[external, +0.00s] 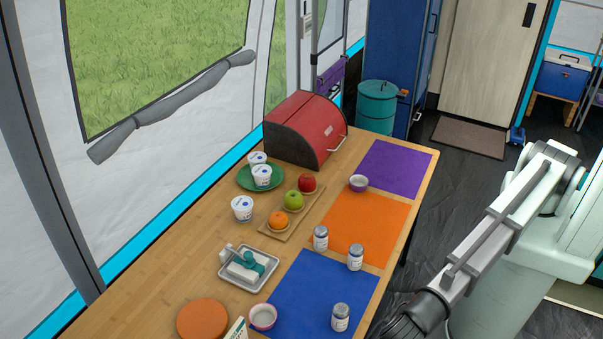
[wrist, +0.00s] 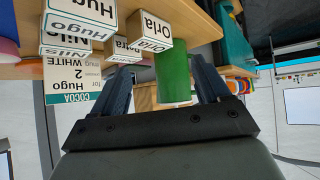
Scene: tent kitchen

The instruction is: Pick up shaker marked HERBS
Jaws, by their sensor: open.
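Three small white shakers with grey-blue caps stand on the table in the external view: one (external: 320,238) by the left edge of the orange mat, one (external: 355,258) near the orange mat's front edge, and one (external: 340,317) on the blue mat. Their lettering is too small to read, so I cannot tell which is marked HERBS. My gripper (wrist: 161,72) is open in the wrist view. A green cylinder (wrist: 172,77) shows between its fingers, apparently beyond them. No shaker is recognisable in the wrist view. In the external view the dark end of my arm is beside the table's right edge, fingertips not clear.
Name-labelled boxes, including one marked Orla (wrist: 149,31), show in the wrist view. The table also holds a red bread bin (external: 306,128), a fruit board (external: 305,215), a metal tray (external: 248,269), yoghurt cups (external: 242,209) and a pink-and-white bowl (external: 263,317).

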